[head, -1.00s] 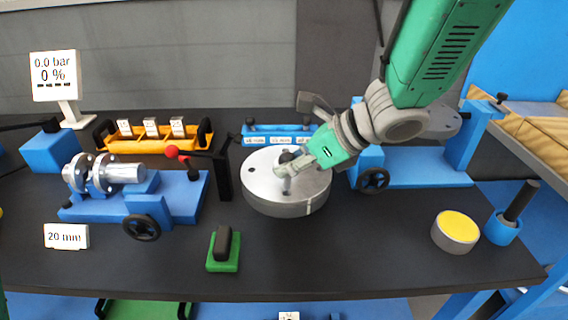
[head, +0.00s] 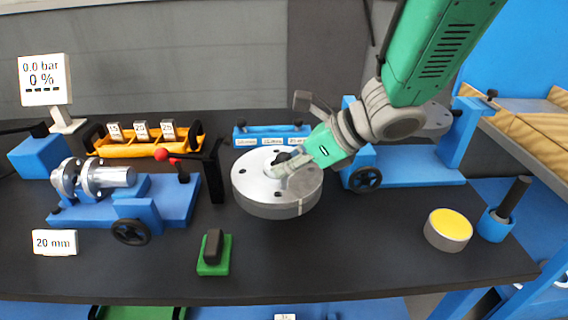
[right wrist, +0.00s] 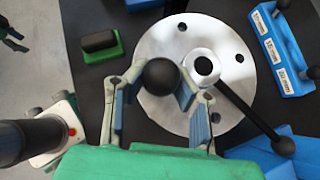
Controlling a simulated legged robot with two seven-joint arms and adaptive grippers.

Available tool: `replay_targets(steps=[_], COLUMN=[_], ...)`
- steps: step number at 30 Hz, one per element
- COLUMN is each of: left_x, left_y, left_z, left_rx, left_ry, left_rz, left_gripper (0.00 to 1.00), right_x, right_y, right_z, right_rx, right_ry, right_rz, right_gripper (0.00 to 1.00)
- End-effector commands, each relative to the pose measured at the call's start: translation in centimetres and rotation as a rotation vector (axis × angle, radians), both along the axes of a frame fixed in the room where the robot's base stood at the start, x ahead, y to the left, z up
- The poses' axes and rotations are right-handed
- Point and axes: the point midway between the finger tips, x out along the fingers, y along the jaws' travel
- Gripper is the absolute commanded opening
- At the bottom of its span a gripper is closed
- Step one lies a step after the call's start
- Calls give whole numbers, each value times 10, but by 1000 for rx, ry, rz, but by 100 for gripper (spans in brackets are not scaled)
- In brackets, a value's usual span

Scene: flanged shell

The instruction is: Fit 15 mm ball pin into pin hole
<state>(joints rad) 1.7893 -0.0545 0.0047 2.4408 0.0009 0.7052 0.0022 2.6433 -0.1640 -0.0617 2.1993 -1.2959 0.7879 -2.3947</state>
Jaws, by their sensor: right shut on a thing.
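My right gripper (head: 277,170) reaches in from the upper right, low over the round grey flanged disc (head: 270,205). In the right wrist view its two fingers (right wrist: 158,85) are shut on the black ball of the ball pin (right wrist: 160,75). The pin's shank is hidden below the ball, so I cannot tell whether it is in a hole. The disc (right wrist: 205,35) shows several small dark holes near its rim and a raised ring with a dark bore (right wrist: 203,66) just right of the ball. My left gripper is not in view.
A blue rack (head: 270,134) with size labels stands behind the disc. A blue clamp fixture (head: 415,165) is to the right, a yellow-topped puck (head: 448,226) front right. A green block (head: 214,262) lies in front. A black-knobbed lever (right wrist: 284,146) slants beside the disc.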

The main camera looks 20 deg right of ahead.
Motion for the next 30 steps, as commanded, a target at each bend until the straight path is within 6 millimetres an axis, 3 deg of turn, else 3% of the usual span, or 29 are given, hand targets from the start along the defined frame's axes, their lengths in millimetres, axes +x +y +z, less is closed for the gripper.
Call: replay_targets(steps=[30], left_x=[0], left_y=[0], left_z=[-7], left_rx=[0], left_ry=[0], left_rz=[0], left_gripper=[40], right_x=[0], right_y=[6], right_z=[0], right_rx=[-2], right_ry=[0], right_rz=[-1], right_gripper=[0])
